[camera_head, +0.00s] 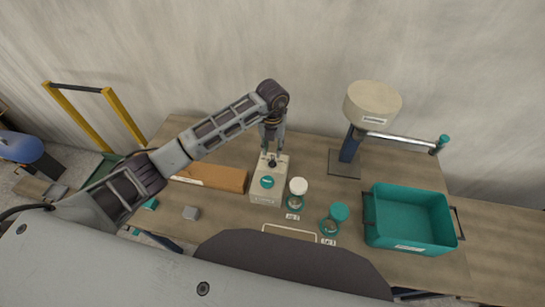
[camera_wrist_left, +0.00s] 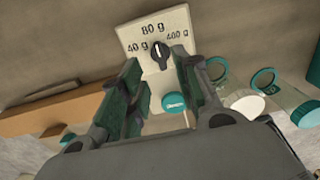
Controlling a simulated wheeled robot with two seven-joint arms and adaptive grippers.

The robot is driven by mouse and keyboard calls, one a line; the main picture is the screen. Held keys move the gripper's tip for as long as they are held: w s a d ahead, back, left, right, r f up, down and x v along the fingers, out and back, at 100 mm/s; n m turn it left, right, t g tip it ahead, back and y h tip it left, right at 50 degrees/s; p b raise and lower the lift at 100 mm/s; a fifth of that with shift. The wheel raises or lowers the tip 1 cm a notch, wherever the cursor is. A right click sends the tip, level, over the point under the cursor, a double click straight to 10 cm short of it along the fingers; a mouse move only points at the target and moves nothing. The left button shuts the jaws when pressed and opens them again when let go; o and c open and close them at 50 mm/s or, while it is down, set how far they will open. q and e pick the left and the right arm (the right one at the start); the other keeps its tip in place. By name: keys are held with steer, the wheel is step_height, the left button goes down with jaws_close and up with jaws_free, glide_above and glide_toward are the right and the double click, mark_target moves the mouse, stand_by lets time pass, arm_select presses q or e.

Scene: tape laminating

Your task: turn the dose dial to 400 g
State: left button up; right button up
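The dose dial (camera_wrist_left: 160,56) is a black knob with a white pointer on a pale panel, marked 40 g at left, 80 g at top and 400 g at right. Its pointer is roughly up, towards 80 g. The panel belongs to a pale box (camera_head: 262,198) with a round teal button (camera_head: 267,182), which also shows in the left wrist view (camera_wrist_left: 173,103). My left gripper (camera_head: 272,152) is above the back of this box. In the left wrist view its green-padded fingers are open, one on each side of the dial, with visible gaps. My right gripper is not in view.
Right of the box stand a white-lidded jar (camera_head: 298,187) and a teal-lidded jar (camera_head: 339,212), close by. A teal bin (camera_head: 410,218) is at the right and a post with a pale head (camera_head: 372,103) behind. A brown carton (camera_head: 213,177) lies left of the box.

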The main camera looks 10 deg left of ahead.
mark_target(272, 160)
arm_select(q)
steer(key=shift+f+p, duration=0.35)
steer(key=shift+f, duration=3)
jaws_close()
